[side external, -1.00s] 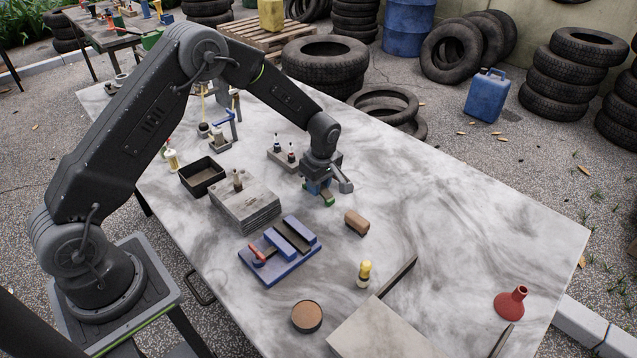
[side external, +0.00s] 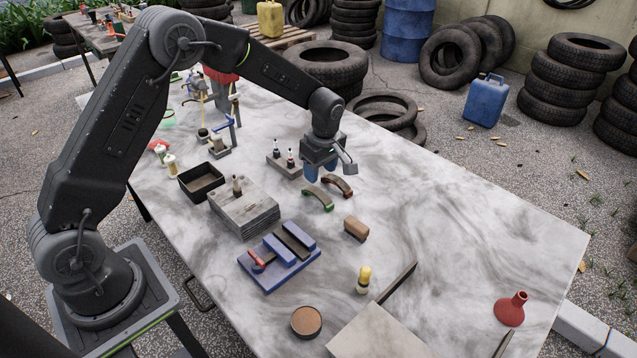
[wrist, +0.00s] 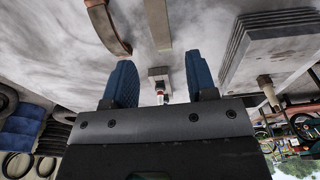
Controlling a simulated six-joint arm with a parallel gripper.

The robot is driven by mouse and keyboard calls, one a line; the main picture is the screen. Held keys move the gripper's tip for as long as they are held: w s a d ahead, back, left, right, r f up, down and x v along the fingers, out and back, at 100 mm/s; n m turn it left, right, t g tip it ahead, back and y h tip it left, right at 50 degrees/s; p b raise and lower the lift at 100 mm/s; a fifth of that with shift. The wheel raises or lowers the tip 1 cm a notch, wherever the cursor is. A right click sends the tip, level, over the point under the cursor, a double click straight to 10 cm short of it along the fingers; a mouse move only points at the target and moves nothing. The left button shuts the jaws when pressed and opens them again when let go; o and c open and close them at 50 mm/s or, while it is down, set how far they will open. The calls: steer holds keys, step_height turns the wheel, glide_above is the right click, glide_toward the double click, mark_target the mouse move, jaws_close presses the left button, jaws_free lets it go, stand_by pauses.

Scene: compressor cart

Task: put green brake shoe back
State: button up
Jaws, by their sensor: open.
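The green brake shoe (side external: 318,199), a curved piece with a green edge, lies on the marbled table in the side view. A similar shoe with a red-brown edge (side external: 338,185) lies just behind it to the right; it also shows in the wrist view (wrist: 108,25). A straight-looking greyish strip (wrist: 158,25) beside it there seems to be the green shoe. My gripper (side external: 323,173) is above and just behind the shoes, apart from them. Its blue fingers are open with nothing held between them (wrist: 161,88).
A holder with two small bottles (side external: 284,160) stands left of my gripper. A stack of grey plates (side external: 243,208), a black tray (side external: 201,181), a blue fixture (side external: 279,256) and a brown block (side external: 356,228) stand nearby. The table's right side is mostly clear.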

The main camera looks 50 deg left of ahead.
steer(key=r, duration=0.5)
steer(key=shift+d, duration=0.3)
steer(key=s+d+r+m+t, duration=0.25)
steer(key=s+r+m, duration=0.55)
steer(key=s+r, duration=0.5)
steer(key=s+d+r+m+t+h, duration=0.1)
steer(key=s+r+m+t, duration=0.1)
steer(key=s+m, duration=0.8)
steer(key=s+t, duration=0.1)
steer(key=s, duration=0.5)
steer(key=shift+d+r, duration=0.15)
steer(key=shift+r, duration=0.25)
steer(key=shift+s, duration=0.1)
